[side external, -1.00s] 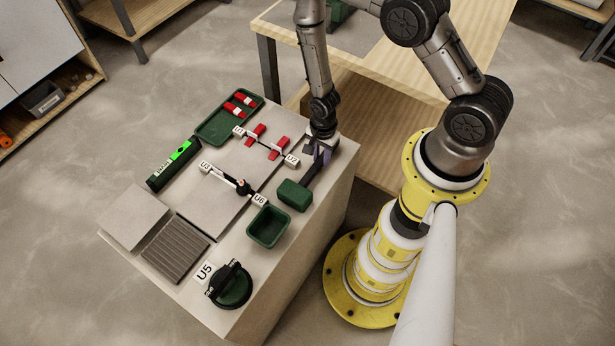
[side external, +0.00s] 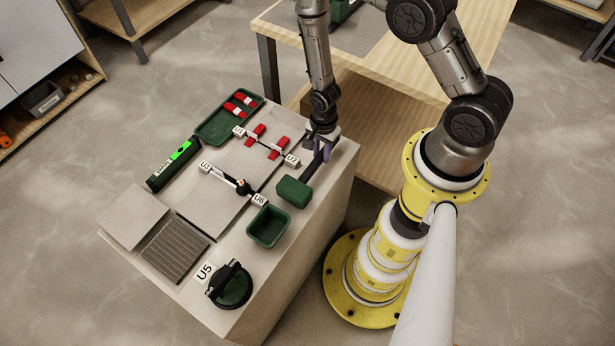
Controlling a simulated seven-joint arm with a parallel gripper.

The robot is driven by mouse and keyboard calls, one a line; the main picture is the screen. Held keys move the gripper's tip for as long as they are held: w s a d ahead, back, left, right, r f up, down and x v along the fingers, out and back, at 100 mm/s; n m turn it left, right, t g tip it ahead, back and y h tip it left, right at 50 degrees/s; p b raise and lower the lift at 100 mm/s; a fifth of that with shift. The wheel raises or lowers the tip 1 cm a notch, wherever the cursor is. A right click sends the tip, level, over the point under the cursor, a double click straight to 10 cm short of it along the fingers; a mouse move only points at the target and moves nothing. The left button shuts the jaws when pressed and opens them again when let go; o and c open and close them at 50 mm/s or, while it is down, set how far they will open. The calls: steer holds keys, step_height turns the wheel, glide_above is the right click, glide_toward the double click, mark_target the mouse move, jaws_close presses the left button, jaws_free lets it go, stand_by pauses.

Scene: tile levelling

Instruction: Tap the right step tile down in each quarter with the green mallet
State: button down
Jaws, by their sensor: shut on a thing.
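My gripper (side external: 323,147) is shut on the dark handle of the green mallet (side external: 294,192), at the right side of the work block. The mallet's green head points toward the front, close above the block's top; I cannot tell whether it touches. Two grey tiles lie in the middle of the block: a far tile (side external: 236,150) and a near tile (side external: 212,203). Dark straps with white tags and red wedges (side external: 279,148) sit along their seams. A separate plain grey tile (side external: 133,215) lies at the front left. I cannot tell which one is the right step tile.
A green tray (side external: 213,130) with red wedges is at the back. A green level (side external: 173,165) lies along the left. A green bin (side external: 268,228) stands right of the near tile. A ribbed grey pad (side external: 175,250) and a green suction cup (side external: 232,287) are at the front.

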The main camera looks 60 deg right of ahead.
mark_target(321, 154)
steer(key=shift+r, duration=3)
